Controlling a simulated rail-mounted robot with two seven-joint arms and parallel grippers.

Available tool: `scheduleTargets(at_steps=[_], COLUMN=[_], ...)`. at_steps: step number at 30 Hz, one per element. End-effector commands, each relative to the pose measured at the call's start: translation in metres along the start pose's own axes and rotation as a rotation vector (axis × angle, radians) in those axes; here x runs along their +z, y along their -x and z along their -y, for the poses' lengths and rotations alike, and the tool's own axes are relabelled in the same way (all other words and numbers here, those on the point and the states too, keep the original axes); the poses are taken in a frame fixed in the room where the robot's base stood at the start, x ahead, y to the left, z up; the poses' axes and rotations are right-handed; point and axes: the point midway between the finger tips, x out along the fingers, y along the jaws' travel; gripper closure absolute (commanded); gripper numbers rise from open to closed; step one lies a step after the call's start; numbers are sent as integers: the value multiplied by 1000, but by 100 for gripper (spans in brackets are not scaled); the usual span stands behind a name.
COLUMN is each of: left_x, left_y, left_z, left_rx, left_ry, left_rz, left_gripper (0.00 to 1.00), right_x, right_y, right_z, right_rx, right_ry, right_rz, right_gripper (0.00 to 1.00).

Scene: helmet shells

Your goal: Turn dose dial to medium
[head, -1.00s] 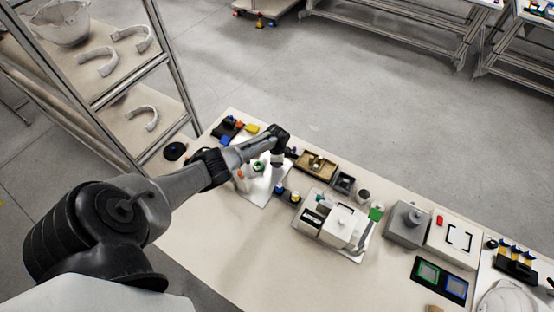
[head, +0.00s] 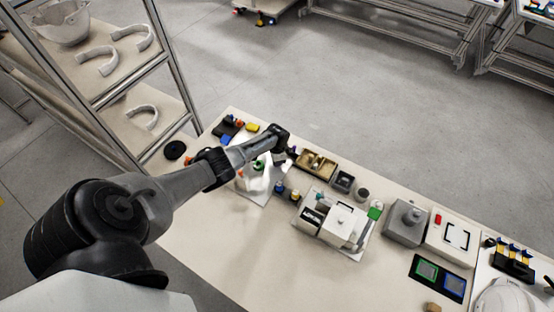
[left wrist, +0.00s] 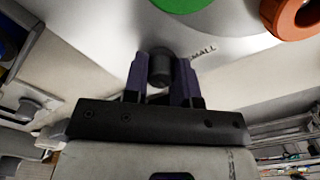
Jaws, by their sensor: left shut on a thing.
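The dose dial (left wrist: 160,68) is a small dark knob on a white panel (left wrist: 100,60), seen in the left wrist view. A label reading "SMALL" is printed just right of it. My left gripper (left wrist: 160,75) has a finger on each side of the knob and is shut on it. In the head view the gripper is at the end of my left arm, over the white dispenser (head: 255,187); my wrist hides the dial there. A green disc (left wrist: 185,4) and an orange ring (left wrist: 292,14) are on the panel beyond. My right gripper is not in view.
Two small bottles (head: 279,187) stand close right of the dispenser. A brown tray (head: 316,163) and a white machine (head: 338,222) are farther right. The table front is mostly clear.

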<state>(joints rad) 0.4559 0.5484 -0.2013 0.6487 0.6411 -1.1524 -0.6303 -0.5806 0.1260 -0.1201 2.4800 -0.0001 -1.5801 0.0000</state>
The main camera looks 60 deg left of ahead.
Motion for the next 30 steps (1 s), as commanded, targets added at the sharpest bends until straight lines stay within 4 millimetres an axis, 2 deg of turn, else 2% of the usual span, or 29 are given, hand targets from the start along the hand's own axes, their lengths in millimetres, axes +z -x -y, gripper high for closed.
scheduleTargets(at_steps=[2, 3, 11, 20, 23, 30], left_x=[-1, -1, 0, 0, 0, 0], left_y=[1, 1, 1, 4, 14, 58], left_z=[0, 0, 0, 0, 1, 1], left_rx=[1, 1, 0, 0, -1, -2], left_ry=[0, 0, -1, -1, -1, -3], left_rz=[-2, -2, -1, -1, -2, -2], left_gripper=[98, 73, 49, 49, 49, 49], right_x=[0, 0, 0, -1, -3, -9], right_y=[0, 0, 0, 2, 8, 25], right_z=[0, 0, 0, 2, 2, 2], right_rx=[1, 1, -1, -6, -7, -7], right_ry=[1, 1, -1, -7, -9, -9], right_rz=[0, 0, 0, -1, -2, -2], right_gripper=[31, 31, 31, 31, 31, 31])
